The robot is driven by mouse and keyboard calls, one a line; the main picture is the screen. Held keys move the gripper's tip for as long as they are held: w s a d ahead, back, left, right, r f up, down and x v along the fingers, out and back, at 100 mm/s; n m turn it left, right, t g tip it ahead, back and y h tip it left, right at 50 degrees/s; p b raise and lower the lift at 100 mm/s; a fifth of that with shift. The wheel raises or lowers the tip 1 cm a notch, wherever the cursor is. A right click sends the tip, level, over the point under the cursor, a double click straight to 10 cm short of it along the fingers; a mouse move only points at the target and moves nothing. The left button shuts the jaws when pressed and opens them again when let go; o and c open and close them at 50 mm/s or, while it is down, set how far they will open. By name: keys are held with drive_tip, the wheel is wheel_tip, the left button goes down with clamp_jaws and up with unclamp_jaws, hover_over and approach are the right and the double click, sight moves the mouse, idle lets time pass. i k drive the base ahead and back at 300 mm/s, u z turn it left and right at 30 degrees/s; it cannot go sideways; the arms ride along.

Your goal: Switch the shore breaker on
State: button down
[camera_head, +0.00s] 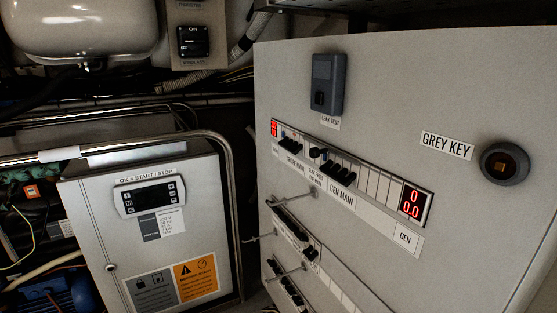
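A grey panel fills the right of the head view, with a slanted upper row of breakers. At that row's left end is a small group of breaker switches (291,136), above a label (289,157) that seems to read SHORE MAIN. I cannot tell their lever position at this size. Right of it, a group of black levers (341,173) sits above the GEN MAIN label (341,198). A dark piece (318,153) lies between the two groups. My gripper is not in view.
Red displays sit at the row's left end (274,128) and right end (412,204). Lower breaker rows (290,235) have thin rods (291,273) sticking out. A grey box (328,83) and a round GREY KEY socket (504,164) protrude. A controller cabinet (95,215) with a metal rail (226,160) stands left.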

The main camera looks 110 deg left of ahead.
sight(291, 147)
drive_tip(key=k, duration=1.2)
drive_tip(key=u, duration=1.8)
